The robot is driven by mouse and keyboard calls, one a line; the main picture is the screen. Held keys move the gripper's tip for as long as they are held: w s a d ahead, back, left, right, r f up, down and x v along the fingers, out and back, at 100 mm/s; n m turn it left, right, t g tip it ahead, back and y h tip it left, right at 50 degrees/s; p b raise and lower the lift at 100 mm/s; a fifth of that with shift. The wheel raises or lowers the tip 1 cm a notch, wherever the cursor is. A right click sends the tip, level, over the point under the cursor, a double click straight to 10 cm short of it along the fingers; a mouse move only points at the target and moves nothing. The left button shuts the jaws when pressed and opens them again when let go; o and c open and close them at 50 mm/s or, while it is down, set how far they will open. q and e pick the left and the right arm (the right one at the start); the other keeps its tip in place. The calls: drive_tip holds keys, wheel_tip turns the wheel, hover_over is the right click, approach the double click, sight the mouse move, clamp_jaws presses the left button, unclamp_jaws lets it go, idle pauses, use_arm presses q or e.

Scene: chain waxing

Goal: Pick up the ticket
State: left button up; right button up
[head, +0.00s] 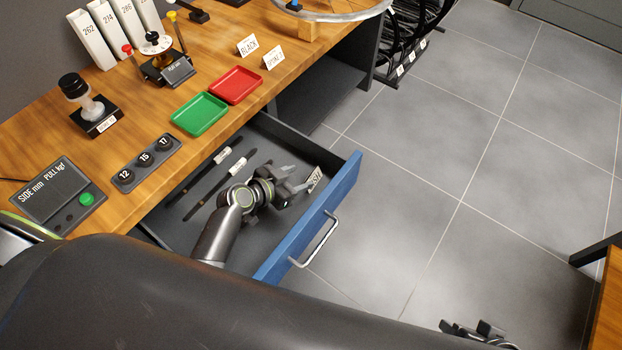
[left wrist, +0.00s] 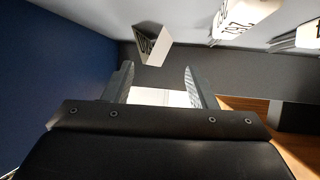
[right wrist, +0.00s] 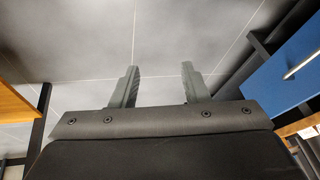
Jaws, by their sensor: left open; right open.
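My left gripper (head: 295,180) is open inside the drawer, close to its blue front. A small white card with dark print (head: 315,179) stands just past its fingertips, by the drawer front. In the left wrist view a folded card with print (left wrist: 152,45) stands beyond the fingers. A flat white piece (left wrist: 165,97) shows low between the open fingers, partly hidden by the gripper's body. I cannot tell which of these is the ticket. My right gripper (right wrist: 160,75) is open and empty over the floor, at the bottom edge of the head view.
The open drawer (head: 345,185) also holds two dark tools (head: 215,182) with white labels, left of my gripper. On the workbench are a green tray (head: 200,114), a red tray (head: 236,85), a black scale (head: 58,195) and tent cards (head: 248,46).

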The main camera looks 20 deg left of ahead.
sight(311, 178)
use_arm(q)
drive_tip(key=shift+w+d+f, duration=0.1)
drive_tip(key=shift+w+d, duration=0.05)
drive_tip(key=b+x, duration=0.1)
drive_tip(key=x, duration=0.3)
drive_tip(key=shift+w+d, duration=0.1)
drive_tip(key=shift+d, duration=0.1)
drive_tip(key=shift+w+d, duration=0.1)
drive_tip(key=shift+w, duration=0.05)
drive_tip(key=c, duration=1.1)
use_arm(e)
drive_tip(key=w+d+r+t+h, duration=0.1)
drive_tip(key=w+d+r+t, duration=0.1)
drive_tip(key=w+r+t, duration=0.2)
drive_tip(key=w+t, duration=0.1)
drive_tip(key=w, duration=0.2)
drive_tip(key=shift+w+r, duration=0.15)
drive_tip(key=shift+w, duration=0.2)
drive_tip(key=shift+d, duration=0.1)
